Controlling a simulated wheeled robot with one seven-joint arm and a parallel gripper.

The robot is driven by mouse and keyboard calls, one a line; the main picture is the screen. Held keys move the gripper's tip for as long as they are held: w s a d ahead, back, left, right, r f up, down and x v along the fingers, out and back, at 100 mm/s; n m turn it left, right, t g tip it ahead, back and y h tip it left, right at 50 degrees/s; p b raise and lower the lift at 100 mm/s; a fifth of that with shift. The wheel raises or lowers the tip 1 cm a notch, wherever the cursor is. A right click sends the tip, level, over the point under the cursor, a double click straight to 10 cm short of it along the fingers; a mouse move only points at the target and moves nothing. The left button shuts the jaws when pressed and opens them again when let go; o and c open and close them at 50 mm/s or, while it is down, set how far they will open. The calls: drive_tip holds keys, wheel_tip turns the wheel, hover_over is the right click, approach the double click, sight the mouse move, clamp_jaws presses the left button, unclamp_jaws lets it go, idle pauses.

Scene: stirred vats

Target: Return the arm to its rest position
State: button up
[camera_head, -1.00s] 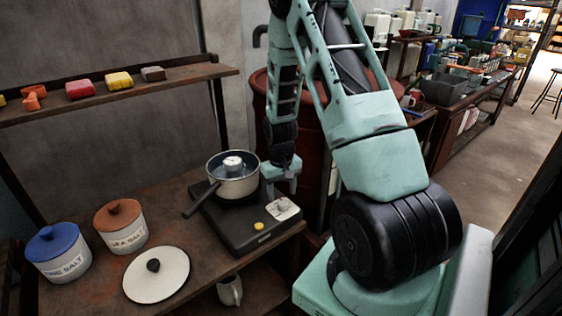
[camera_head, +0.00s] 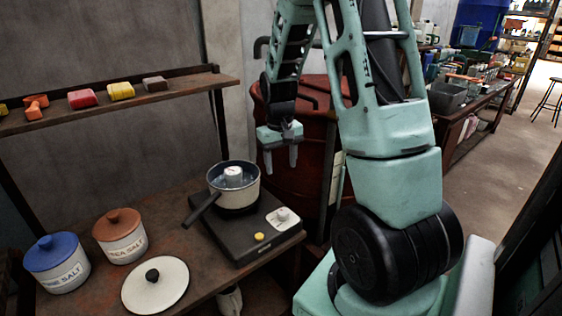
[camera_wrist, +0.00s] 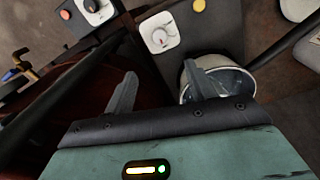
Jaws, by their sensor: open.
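My gripper (camera_head: 281,158) hangs in the air, fingers down, above and to the right of the hot plate in the head view. Its two fingers are apart with nothing between them, as the wrist view (camera_wrist: 160,92) also shows. Below it, the pot (camera_head: 234,190) stands on the black hot plate (camera_head: 236,242), with a whitish round thing inside and its dark handle to the left. The hot plate has a white panel with a dial (camera_head: 283,218), also in the wrist view (camera_wrist: 159,38), and a yellow button (camera_head: 259,236).
On the bench are a blue-lidded jar (camera_head: 56,266), a brown-lidded jar (camera_head: 120,238) and a white lid (camera_head: 155,286). A shelf (camera_head: 120,101) with coloured blocks is behind. A large red-brown vat (camera_head: 312,160) stands close behind my gripper. The floor at right is open.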

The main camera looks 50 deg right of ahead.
idle(0.4)
drive_tip(key=a+r+n+y, duration=0.1)
drive_tip(key=a+r+n, duration=0.15)
drive_tip(key=a, duration=0.85)
drive_tip(key=a+r+n, duration=0.1)
drive_tip(key=a+n, duration=0.2)
drive_tip(key=a, duration=0.8)
drive_tip(key=s+a+r+n, duration=0.2)
drive_tip(key=s+a+n, duration=0.5)
drive_tip(key=s+a, duration=1)
drive_tip(key=shift+s+a, duration=0.3)
drive_tip(key=shift+a, duration=0.15)
